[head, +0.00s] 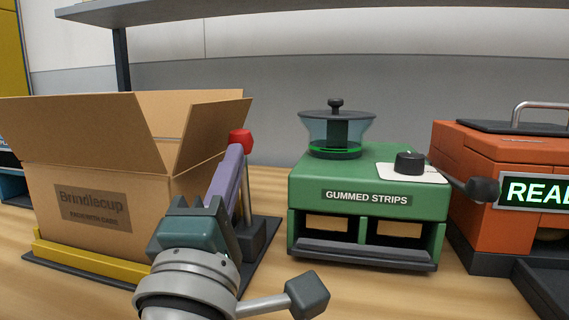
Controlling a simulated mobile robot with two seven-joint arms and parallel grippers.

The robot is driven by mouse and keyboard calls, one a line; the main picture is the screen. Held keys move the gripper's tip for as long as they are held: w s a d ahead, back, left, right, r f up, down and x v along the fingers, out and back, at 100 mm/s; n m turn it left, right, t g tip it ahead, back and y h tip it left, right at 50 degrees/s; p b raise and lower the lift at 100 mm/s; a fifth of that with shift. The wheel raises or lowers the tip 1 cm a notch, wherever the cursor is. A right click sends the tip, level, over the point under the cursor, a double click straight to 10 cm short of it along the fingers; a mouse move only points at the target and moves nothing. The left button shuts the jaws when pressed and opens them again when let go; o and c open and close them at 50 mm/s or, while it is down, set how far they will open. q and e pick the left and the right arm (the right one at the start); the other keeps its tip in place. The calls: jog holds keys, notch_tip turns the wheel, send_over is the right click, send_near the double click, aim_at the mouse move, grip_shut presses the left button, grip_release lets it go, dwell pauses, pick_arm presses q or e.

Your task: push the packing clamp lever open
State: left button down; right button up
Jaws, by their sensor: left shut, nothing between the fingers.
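The packing clamp lever is a metal rod with a red knob (240,139), standing nearly upright at the right side of an open cardboard box (105,203). Its dark pivot block (262,236) sits on a black base plate, and a yellow bar (92,258) runs along the front foot of the box. My left gripper (235,151) comes up from the bottom of the head view, its purple fingers shut and empty. Its fingertips overlap the lever just under the red knob. I cannot tell if they touch it. My gripper hides part of the lever and base. My right gripper is out of view.
A green gummed strips dispenser (370,222) stands right of the lever, with bare wooden bench between them. An orange machine (487,195) with a dark-knobbed lever (481,189) stands at the far right. A grey shelf (180,8) hangs above the back.

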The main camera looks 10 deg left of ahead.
aim_at(242, 140)
pick_arm(q)
jog(key=shift+w+r+m+g+h+p, duration=0.15)
jog(key=shift+w+r+g+p, duration=0.65)
jog(key=shift+p, duration=2.15)
jog(key=shift+w+r+m+g+h+p, duration=0.15)
jog(key=shift+w+r+g+p, duration=0.6)
jog(key=shift+p, duration=2.2)
jog(key=shift+w+d+f+g+p, duration=0.1)
jog(key=shift+w+f+g+p, duration=0.3)
jog(key=shift+g, duration=0.25)
jog(key=shift+w+f, duration=0.3)
jog(key=shift+w, duration=0.1)
jog(key=shift+w+f+b, duration=0.25)
jog(key=shift+w+b, duration=0.25)
jog(key=shift+w, duration=0.35)
